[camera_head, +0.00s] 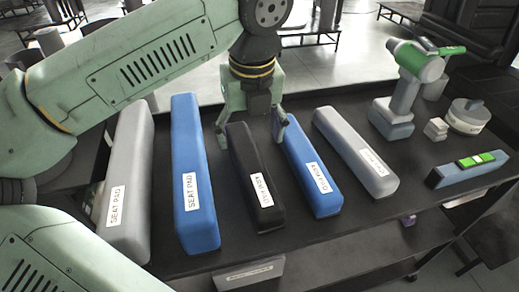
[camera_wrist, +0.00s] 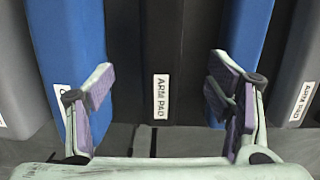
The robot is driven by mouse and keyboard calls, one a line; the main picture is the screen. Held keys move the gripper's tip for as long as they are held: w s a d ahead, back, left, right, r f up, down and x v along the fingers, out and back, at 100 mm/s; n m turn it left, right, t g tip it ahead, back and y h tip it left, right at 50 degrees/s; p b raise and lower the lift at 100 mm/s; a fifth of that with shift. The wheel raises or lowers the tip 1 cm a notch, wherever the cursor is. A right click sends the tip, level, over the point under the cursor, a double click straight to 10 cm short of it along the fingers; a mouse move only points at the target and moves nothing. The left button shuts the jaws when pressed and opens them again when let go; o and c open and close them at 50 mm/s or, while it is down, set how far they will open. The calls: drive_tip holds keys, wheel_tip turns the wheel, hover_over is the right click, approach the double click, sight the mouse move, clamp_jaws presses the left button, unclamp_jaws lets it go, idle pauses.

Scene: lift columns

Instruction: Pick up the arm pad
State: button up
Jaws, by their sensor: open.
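The black arm pad (camera_head: 254,185) lies on the dark table with a white label on its near end. It also shows in the wrist view (camera_wrist: 172,50), between my fingers, its label reading ARM PAD. A blue arm pad (camera_head: 305,165) lies to its right, and a grey arm pad (camera_head: 352,150) lies further right. My gripper (camera_head: 252,137) is open and empty above the far part of the black pad, with a finger toward each side. The wrist view shows the open fingers too (camera_wrist: 160,92). Whether they touch any pad I cannot tell.
A blue seat pad (camera_head: 190,170) and a grey seat pad (camera_head: 128,185) lie to the left. On the right of the table (camera_head: 400,185) are a green and grey power tool (camera_head: 408,85), a round device (camera_head: 467,117) and a blue-grey block with green squares (camera_head: 468,170).

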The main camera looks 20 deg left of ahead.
sight(250, 161)
drive_tip(key=f, duration=0.4)
drive_tip(key=shift+w+a+f+p, duration=0.15)
drive_tip(key=shift+a+f+p, duration=0.1)
drive_tip(key=shift+p, duration=0.15)
drive_tip(key=shift+w+a+f+p, duration=0.15)
drive_tip(key=shift+f+p, duration=0.2)
drive_tip(key=shift+f, duration=0.65)
drive_tip(key=shift+w+d+f+p, duration=0.1)
drive_tip(key=shift+w+f+p, duration=0.2)
drive_tip(key=shift+f, duration=0.7)
drive_tip(key=shift+w+a+f+p, duration=0.1)
drive_tip(key=shift+f+p, duration=0.3)
drive_tip(key=shift+f, duration=0.6)
drive_tip(key=shift+s, duration=0.1)
drive_tip(key=shift+c, duration=0.4)
drive_tip(key=c, duration=1.6)
drive_tip(key=shift+o, duration=0.2)
